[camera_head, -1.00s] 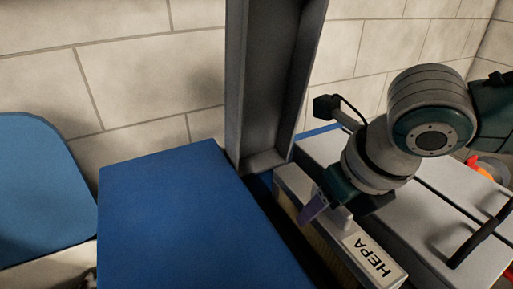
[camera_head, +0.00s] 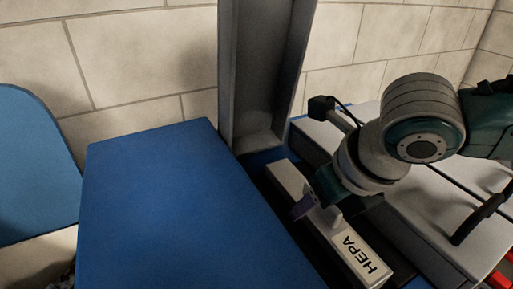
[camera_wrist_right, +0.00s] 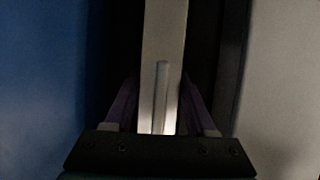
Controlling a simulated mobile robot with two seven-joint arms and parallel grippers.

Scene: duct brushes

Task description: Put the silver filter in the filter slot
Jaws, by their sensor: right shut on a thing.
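The silver filter (camera_head: 358,262), a long narrow bar marked HEPA, sits in the dark slot (camera_head: 312,252) between a blue box and a grey unit. Its top face shows; most of its side is hidden below the edges. My right gripper (camera_head: 318,208) is shut on the filter's raised handle, near the middle of the bar. In the right wrist view the silver filter (camera_wrist_right: 165,25) runs straight up between the purple fingers of the right gripper (camera_wrist_right: 160,88), with dark gaps on both sides. Its depth in the slot cannot be told. My left gripper is out of view.
The blue box (camera_head: 180,210) stands close left of the filter. The grey unit (camera_head: 425,215) with a black handle (camera_head: 480,218) lies to the right. A grey upright channel (camera_head: 262,75) rises behind the filter's far end. A blue panel (camera_head: 30,180) stands at far left.

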